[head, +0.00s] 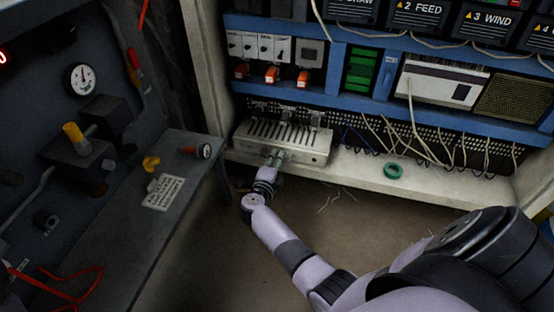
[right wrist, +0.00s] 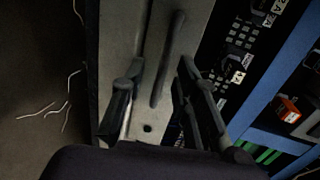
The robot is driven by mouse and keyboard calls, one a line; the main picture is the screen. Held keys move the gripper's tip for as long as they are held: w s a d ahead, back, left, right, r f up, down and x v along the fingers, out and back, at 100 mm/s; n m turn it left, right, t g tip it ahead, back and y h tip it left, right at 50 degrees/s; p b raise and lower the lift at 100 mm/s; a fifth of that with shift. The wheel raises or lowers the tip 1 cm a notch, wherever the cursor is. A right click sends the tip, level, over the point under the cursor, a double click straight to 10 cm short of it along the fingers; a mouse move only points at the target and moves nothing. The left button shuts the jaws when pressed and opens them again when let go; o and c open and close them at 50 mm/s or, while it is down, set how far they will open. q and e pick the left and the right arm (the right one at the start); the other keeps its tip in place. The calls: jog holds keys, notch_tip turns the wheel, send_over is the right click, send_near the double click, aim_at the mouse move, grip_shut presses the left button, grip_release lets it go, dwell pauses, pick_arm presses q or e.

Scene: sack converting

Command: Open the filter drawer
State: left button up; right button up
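The filter drawer appears to be the pale grey metal unit with a slotted top (head: 285,140) on the cabinet's bottom ledge. It looks closed. Its front fills the middle of the right wrist view (right wrist: 118,40), with a dark bar handle (right wrist: 168,58) on it. My right gripper (head: 272,158) is at the drawer's front in the head view. In the right wrist view its two fingers (right wrist: 161,66) are apart, one on each side of the handle, with gaps visible. I cannot tell how far the fingertips are from the panel. My left gripper is not in view.
A green tape roll (head: 393,170) lies on the ledge right of the drawer, below loose wires. A dark bench (head: 140,215) with a yellow knob and a label stands at left. Blue rails (head: 400,118) cross above. Wire scraps (right wrist: 60,100) lie on the floor.

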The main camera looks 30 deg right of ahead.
jog(key=shift+c, duration=0.3)
grip_shut()
dwell(0.6)
